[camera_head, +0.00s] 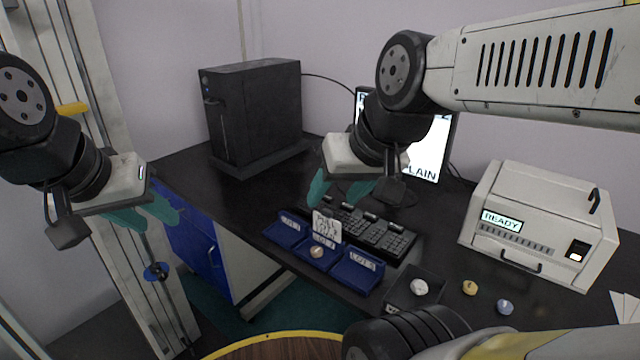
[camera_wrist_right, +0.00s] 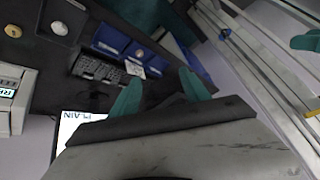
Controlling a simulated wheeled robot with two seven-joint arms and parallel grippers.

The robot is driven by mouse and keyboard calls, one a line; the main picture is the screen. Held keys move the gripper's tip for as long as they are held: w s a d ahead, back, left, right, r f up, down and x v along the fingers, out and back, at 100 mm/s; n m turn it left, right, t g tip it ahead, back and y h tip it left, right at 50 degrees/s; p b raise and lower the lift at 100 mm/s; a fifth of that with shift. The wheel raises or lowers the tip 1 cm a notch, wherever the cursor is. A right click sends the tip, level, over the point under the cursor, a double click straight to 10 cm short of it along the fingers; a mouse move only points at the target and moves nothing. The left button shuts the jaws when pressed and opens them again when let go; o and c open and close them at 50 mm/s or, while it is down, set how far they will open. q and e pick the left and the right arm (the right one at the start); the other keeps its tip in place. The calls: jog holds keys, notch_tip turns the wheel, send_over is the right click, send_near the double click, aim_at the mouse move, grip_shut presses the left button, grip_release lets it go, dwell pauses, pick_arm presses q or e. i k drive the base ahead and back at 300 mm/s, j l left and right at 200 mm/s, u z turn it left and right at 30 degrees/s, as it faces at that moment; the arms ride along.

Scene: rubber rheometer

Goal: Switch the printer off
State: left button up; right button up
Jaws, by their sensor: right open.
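The printer (camera_head: 540,225) appears to be the pale box at the right of the desk. Its display (camera_head: 502,221) reads READY and is lit. A black switch with a lit white part (camera_head: 577,251) sits at the right of its front. In the right wrist view only part of the printer (camera_wrist_right: 16,100) shows, at the left edge. My right gripper (camera_head: 338,192) is open and empty above the keyboard area, well left of the printer; its fingers (camera_wrist_right: 162,92) are apart. My left gripper (camera_head: 148,214) is open and empty at the far left, off the desk.
Blue bins (camera_head: 356,278) with a white card (camera_head: 327,229) stand before a keyboard (camera_head: 385,238). A monitor (camera_head: 440,150), a black tower (camera_head: 255,115), a dark tray (camera_head: 402,298) with a pale lump, and yellow (camera_head: 469,287) and bluish (camera_head: 505,307) pieces are on the desk.

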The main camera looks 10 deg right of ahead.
aim_at(578, 252)
jog(key=z, duration=0.45)
jog(key=j+z, duration=0.15)
jog(key=z, duration=0.35)
jog(key=j+z, duration=0.1)
jog(key=z, duration=0.35)
jog(key=l+z, duration=0.1)
jog(key=z, duration=0.35)
jog(key=i+l+z, duration=0.1)
jog(key=z, duration=0.4)
jog(key=i+j+z, duration=0.1)
jog(key=z, duration=0.5)
jog(key=i+j+u, duration=0.15)
jog(key=u, duration=0.7)
